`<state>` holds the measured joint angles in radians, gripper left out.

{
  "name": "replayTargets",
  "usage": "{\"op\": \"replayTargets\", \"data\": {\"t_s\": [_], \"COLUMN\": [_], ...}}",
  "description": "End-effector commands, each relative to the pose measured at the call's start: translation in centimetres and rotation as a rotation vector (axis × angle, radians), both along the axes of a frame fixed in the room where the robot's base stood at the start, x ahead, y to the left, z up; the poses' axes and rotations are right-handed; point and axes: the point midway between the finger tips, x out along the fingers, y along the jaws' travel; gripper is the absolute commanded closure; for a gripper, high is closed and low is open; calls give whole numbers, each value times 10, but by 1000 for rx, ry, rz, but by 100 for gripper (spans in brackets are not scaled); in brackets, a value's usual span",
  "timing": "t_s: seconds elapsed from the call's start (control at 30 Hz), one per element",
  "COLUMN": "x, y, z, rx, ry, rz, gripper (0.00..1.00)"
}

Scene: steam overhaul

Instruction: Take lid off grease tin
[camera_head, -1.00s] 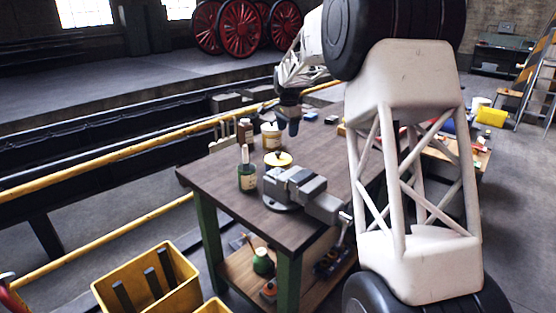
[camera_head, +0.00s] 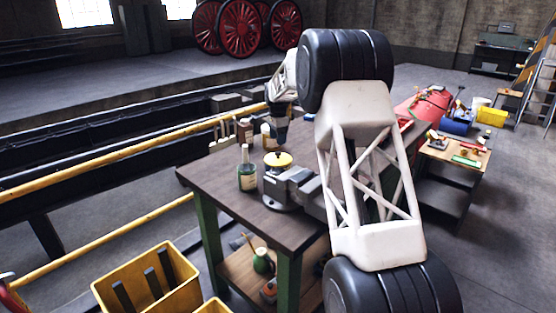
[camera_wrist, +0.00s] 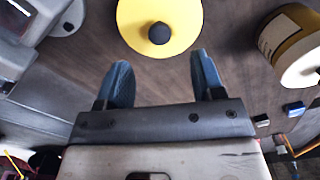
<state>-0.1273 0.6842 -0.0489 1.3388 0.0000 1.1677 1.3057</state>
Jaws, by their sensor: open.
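The grease tin's yellow lid (camera_wrist: 178,38) has a black knob and lies just beyond my fingertips in the wrist view. In the head view the lid (camera_head: 278,159) sits on the tin on the workbench, behind the vise. My gripper (camera_wrist: 162,72) is open and empty, its two blue fingers apart, with the knob roughly centred between them but farther out. In the head view my gripper (camera_head: 280,138) hangs fingers down above the bench, behind the tin. The tin's body is mostly hidden under the lid in the wrist view.
A grey vise (camera_head: 291,187) stands just in front of the tin. A brown bottle (camera_head: 244,132) and a cream labelled tin (camera_wrist: 293,48) stand close by. Small blue blocks (camera_wrist: 294,109) lie on the bench (camera_head: 222,176).

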Motion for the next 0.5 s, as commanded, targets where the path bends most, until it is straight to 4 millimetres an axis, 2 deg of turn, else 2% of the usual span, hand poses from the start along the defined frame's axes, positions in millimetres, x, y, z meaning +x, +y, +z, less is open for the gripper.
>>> {"op": "replayTargets", "data": {"t_s": [0.5], "x": [0], "y": [0], "z": [-26], "rx": [0], "ry": [-1], "rz": [0], "gripper": [39]}}
